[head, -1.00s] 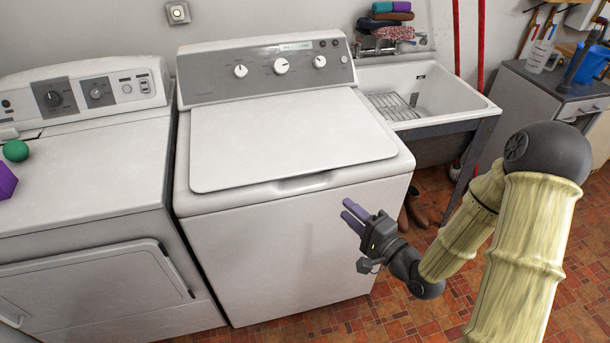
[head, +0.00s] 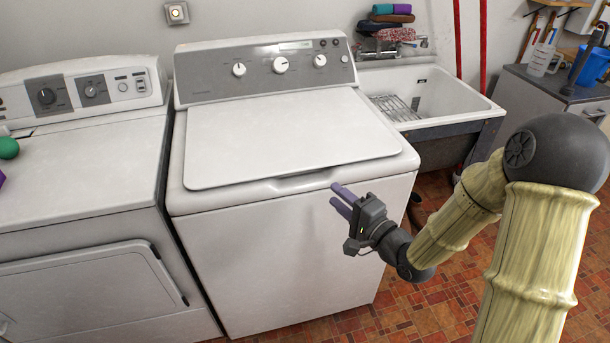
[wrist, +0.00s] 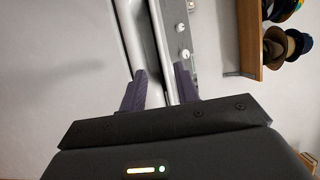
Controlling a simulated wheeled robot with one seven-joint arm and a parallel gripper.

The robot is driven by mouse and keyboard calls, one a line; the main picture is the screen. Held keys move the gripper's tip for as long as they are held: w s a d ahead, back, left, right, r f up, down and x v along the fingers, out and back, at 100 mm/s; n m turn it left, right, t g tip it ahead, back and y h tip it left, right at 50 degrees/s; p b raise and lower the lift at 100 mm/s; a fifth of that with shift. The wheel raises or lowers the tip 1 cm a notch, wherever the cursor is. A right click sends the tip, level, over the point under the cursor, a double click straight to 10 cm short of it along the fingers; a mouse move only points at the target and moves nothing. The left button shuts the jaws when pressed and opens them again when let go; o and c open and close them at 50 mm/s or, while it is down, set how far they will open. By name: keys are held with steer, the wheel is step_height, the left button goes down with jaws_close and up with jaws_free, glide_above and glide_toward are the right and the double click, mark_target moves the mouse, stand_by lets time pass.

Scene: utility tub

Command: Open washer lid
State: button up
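The white top-load washer (head: 285,240) stands in the middle of the head view. Its lid (head: 285,135) is closed and flat, with a shallow handle recess (head: 301,183) in the middle of the front edge. My gripper (head: 337,198) is in front of the washer, just below and right of that recess, its purple fingers pointing up and left toward the front edge. In the wrist view the two fingers (wrist: 160,88) are apart with nothing clearly held between them. The washer's edge and control knobs (wrist: 183,54) show beyond them. I cannot tell whether a fingertip touches the washer.
A white dryer (head: 80,190) stands close on the left, with a green ball (head: 8,148) on top. A utility sink (head: 440,95) is at the right behind my arm. A grey cabinet (head: 545,95) stands farther right. The wrist view shows a shelf with hats (wrist: 275,48).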

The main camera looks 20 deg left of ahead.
mark_target(306, 170)
steer(key=x, duration=1.3)
jaws_close()
